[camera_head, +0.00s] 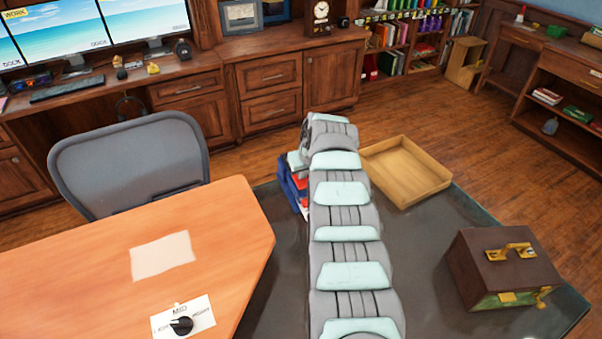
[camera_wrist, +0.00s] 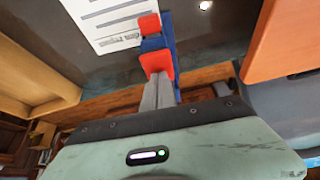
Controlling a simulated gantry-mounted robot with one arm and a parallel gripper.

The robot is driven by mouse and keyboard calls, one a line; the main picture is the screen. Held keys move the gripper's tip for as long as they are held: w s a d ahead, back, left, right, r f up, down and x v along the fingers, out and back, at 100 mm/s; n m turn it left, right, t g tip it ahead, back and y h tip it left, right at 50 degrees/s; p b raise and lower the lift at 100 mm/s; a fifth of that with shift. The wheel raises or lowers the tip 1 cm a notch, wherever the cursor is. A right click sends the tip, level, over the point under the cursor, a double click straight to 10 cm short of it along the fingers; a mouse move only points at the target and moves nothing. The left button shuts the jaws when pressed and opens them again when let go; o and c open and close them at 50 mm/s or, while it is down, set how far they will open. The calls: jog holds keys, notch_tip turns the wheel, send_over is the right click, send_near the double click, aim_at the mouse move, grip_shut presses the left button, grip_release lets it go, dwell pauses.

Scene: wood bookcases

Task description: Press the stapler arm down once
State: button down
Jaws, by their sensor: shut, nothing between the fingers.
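My gripper (camera_wrist: 158,88) is shut, its grey fingers together in the middle of the wrist view. A narrow red and blue object (camera_wrist: 169,48), which looks like the stapler, shows right at and beyond the fingertips. I cannot tell whether the fingers touch it. In the head view, blue and red parts (camera_head: 290,189) stick out left of my grey arm, which hides the rest and my gripper. A white printed sheet (camera_wrist: 103,22) lies beside the object in the wrist view.
An open wooden tray (camera_head: 407,171) and a brown box with a brass handle (camera_head: 503,267) stand on the dark surface (camera_head: 420,262) to the right. An orange-brown desk (camera_head: 90,265) and a grey chair (camera_head: 130,165) are on the left.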

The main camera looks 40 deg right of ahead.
jog(key=shift+a+r+p, duration=0.1)
jog(key=shift+r+p, duration=0.1)
jog(key=shift+p, duration=0.3)
jog(key=r+p, duration=0.1)
jog(key=p, duration=0.4)
jog(key=shift+s, duration=0.15)
jog(key=p, duration=0.3)
jog(key=shift+s+a+f+p, duration=0.1)
jog(key=shift+s+a+p, duration=0.2)
jog(key=shift+s, duration=0.1)
jog(key=s+p, duration=0.1)
jog(key=p, duration=0.3)
jog(key=shift+s+r, duration=0.1)
jog(key=shift+r, duration=0.1)
jog(key=shift+s+a+f+p, duration=0.15)
jog(key=shift+s+f+p, duration=0.15)
jog(key=shift+f+p, duration=0.15)
jog(key=shift+r, duration=0.45)
jog(key=v, duration=1)
jog(key=shift+r+p, duration=0.2)
jog(key=shift+p, duration=0.1)
